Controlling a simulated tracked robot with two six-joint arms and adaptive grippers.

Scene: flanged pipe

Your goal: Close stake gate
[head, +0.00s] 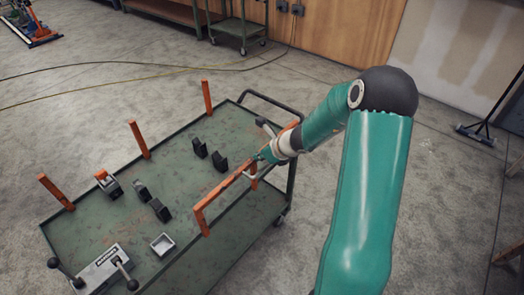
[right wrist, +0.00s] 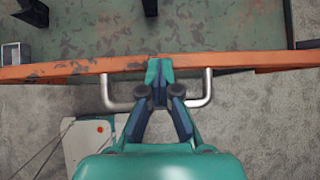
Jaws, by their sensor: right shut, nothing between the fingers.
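The stake gate (head: 222,194) is a worn orange rail along the right long side of the green cart (head: 190,262), with short orange uprights. In the right wrist view the rail (right wrist: 60,70) runs across the picture, with a bent metal handle (right wrist: 205,92) on its near side. My right gripper (head: 253,166) is at the rail near the handle. In the right wrist view its fingers (right wrist: 158,80) are together between the handle's two legs, overlapping the rail's edge. Nothing shows between them. Whether they touch the rail or handle cannot be told. My left gripper is not in view.
Three orange stakes (head: 139,139) stand along the cart's far side. Several black blocks (head: 160,209), a small metal tray (head: 162,244) and a clamp-like fixture (head: 101,270) with black knobs are on the deck. Cables (head: 120,72) cross the open concrete floor behind.

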